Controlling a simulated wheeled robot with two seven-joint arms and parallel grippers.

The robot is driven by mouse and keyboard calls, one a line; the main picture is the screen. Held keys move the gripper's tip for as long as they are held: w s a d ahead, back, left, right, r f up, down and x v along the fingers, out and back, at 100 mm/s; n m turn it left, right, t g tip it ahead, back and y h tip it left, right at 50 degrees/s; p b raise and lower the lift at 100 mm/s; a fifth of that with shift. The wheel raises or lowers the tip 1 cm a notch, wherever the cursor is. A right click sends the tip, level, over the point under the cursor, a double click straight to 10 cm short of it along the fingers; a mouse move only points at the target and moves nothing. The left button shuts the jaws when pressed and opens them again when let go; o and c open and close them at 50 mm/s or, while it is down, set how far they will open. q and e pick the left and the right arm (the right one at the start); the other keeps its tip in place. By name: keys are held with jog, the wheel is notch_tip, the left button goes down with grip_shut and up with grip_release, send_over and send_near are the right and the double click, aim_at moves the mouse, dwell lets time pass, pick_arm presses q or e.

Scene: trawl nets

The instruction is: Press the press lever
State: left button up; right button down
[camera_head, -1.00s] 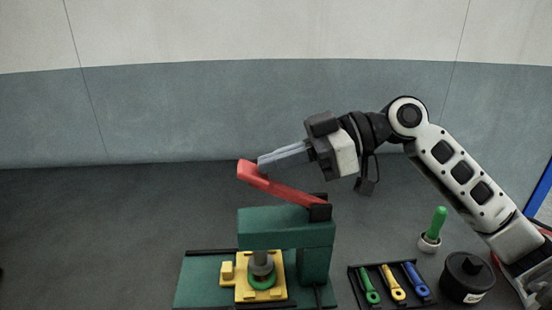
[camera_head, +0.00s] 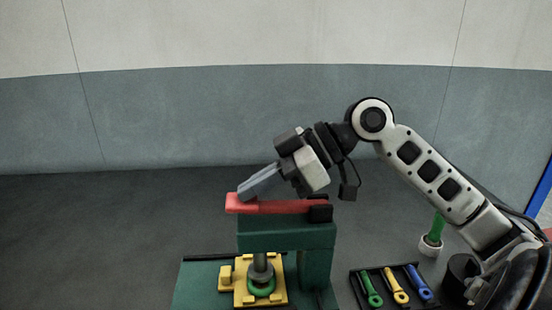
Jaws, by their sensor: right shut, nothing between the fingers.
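The red press lever (camera_head: 275,207) lies about level on top of the green press (camera_head: 286,237), with its free end at the left and its black pivot at the right. My right gripper (camera_head: 241,195) is shut, with its fingertips on or just above the lever's free end. Under the press head, a grey ram (camera_head: 262,266) stands over a green ring (camera_head: 262,286) in a yellow fixture (camera_head: 243,268). Whether the ram touches the ring is hard to tell. My left gripper is not in view.
A black tray (camera_head: 360,289) with green, yellow and blue tools stands right of the press. A green-handled object (camera_head: 438,229) in a white holder and a black round container (camera_head: 458,272), partly hidden by my arm, are further right. The floor at left is clear.

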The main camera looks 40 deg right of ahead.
aim_at(256, 199)
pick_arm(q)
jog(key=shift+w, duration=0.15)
pick_arm(e)
jog(key=shift+f, duration=0.1)
